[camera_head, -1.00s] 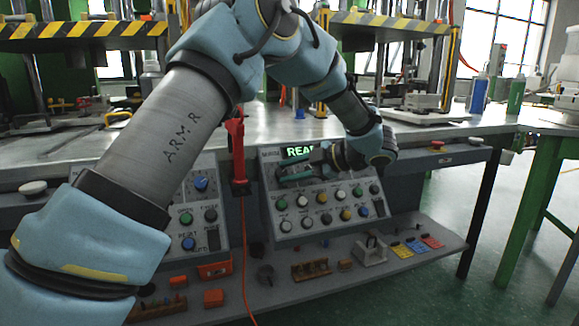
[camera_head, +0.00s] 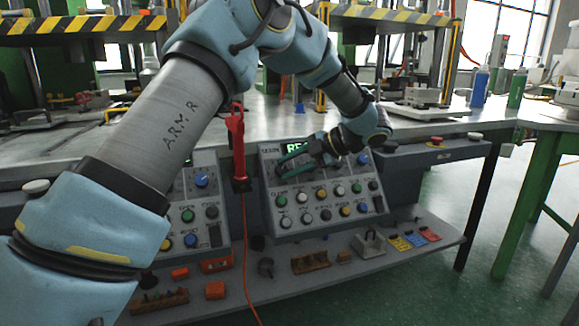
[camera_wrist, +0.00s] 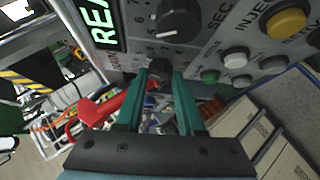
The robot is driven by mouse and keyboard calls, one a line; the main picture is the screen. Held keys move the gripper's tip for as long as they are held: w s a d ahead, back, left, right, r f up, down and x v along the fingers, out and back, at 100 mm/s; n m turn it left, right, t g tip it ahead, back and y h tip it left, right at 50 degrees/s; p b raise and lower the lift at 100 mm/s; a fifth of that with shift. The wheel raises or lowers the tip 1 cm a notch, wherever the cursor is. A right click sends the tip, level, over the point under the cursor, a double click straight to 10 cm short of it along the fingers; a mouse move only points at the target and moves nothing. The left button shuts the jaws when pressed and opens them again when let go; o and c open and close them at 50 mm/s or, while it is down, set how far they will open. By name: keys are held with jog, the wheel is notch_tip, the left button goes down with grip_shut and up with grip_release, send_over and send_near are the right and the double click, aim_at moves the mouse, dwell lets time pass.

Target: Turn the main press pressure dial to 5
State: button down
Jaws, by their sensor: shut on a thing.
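In the wrist view the green fingers of my gripper (camera_wrist: 158,76) are shut on a small dark dial (camera_wrist: 158,69) on the control panel. Its scale and pointer are hidden by the fingers, so I cannot read its setting. In the head view my gripper (camera_head: 281,164) reaches from the right across the upper part of the right control panel (camera_head: 270,205), below the green lit display (camera_head: 296,148). A second black dial (camera_wrist: 178,20) with a white pointer and a number scale sits beside the gripped one, near the lettering "SEC".
Rows of coloured buttons (camera_head: 321,193) lie below my gripper. A red tool (camera_head: 237,145) on a red cable hangs left of the panel. A similar panel (camera_head: 202,215) stands farther left. A shelf (camera_head: 330,273) with small parts lies below.

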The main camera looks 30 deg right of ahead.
jog(key=c, duration=0.5)
grip_release()
jog(key=p+v, duration=0.1)
jog(key=v, duration=0.9)
jog(key=shift+s+d+r, duration=0.15)
jog(key=shift+s+d, duration=0.05)
jog(key=shift+s, duration=0.05)
